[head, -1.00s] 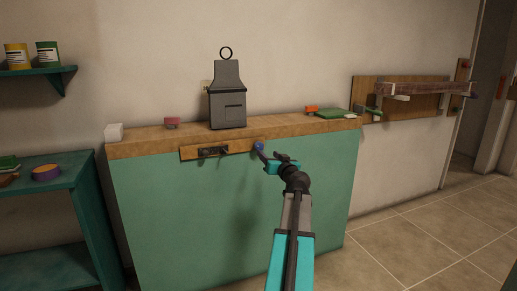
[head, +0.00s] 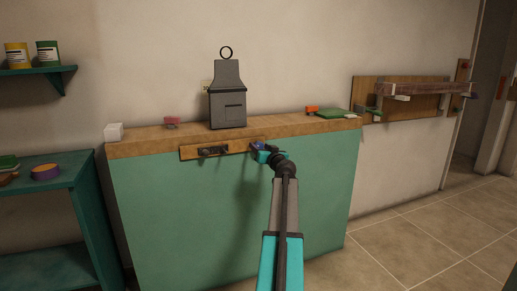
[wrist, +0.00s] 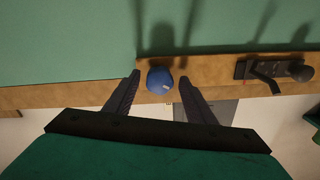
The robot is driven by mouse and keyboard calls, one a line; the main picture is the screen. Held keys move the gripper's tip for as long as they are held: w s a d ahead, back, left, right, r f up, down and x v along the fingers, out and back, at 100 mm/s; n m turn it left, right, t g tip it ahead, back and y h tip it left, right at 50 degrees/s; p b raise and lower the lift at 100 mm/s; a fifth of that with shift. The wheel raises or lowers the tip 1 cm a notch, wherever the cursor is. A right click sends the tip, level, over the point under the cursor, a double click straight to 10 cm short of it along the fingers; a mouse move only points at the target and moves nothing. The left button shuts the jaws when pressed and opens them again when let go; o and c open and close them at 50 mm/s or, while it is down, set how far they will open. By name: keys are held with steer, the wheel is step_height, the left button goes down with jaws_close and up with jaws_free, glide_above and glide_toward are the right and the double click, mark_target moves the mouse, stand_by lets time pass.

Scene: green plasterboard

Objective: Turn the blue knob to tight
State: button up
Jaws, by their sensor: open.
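The blue knob (wrist: 160,80) sits on the wooden strip at the front edge of the green cabinet. In the wrist view it lies between the tips of my gripper (wrist: 158,84), with a finger on each side. The fingers are open, and a small gap seems to show on both sides of the knob. A small pale mark shows on the knob's lower right. In the head view my gripper (head: 260,150) is at the right end of the strip and mostly covers the knob. I cannot read any tight marking.
A dark latch with a handle (head: 212,151) is on the same wooden strip (head: 188,154), left of the knob. A grey canister (head: 228,108) with a ring stands on the wooden top above. The green cabinet front (head: 170,215) below is clear.

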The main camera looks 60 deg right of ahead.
steer(key=shift+x, duration=0.85)
